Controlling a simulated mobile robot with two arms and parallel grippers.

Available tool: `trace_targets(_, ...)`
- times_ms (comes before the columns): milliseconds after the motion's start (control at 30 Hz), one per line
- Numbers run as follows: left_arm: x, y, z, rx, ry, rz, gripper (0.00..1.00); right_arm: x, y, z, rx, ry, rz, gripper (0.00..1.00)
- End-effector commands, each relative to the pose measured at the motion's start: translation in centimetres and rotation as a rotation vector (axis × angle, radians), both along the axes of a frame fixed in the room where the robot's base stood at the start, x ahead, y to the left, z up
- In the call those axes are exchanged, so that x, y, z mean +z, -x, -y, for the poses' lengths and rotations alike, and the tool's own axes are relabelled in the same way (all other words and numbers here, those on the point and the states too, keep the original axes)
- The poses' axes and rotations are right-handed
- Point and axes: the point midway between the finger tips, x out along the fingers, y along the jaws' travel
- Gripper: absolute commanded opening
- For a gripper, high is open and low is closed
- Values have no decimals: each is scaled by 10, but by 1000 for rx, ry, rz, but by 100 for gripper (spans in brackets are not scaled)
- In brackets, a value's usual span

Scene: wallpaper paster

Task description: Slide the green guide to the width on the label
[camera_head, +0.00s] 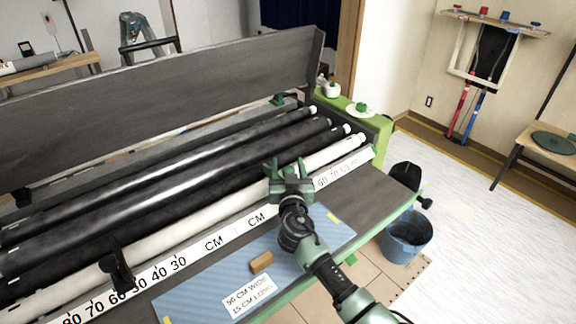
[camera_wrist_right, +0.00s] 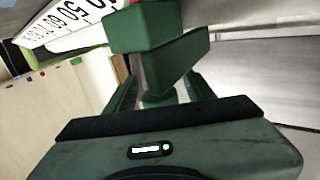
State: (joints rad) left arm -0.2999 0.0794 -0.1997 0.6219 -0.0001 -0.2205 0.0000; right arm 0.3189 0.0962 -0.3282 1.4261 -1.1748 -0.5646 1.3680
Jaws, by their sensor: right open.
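The label (camera_head: 250,295) lies on the blue striped sheet at the front and appears to read 56 CM WIDE, 15 CM LONG. My right gripper (camera_head: 287,173) is over the white scale strip (camera_head: 235,228), at the front roller. It is open. In the right wrist view a blocky green piece, seemingly the green guide (camera_wrist_right: 157,35), stands in front of and between the spread fingers; contact cannot be told. In the head view the gripper largely hides it. A black guide (camera_head: 116,272) sits on the left half of the scale. My left gripper is not in view.
A small tan block (camera_head: 261,262) lies on the blue sheet (camera_head: 200,290). Several long rollers run behind the scale, with a raised grey cover (camera_head: 150,100) behind them. A blue bucket (camera_head: 407,235) stands on the floor at right.

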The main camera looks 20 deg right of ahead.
Motion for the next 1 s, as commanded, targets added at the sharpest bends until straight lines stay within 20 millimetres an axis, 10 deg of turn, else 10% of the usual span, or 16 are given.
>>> trace_targets(233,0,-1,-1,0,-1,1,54,0,0,0,0,0,0,1)
trace_targets(1000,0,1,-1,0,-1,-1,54,0,0,0,0,-1,0,0)
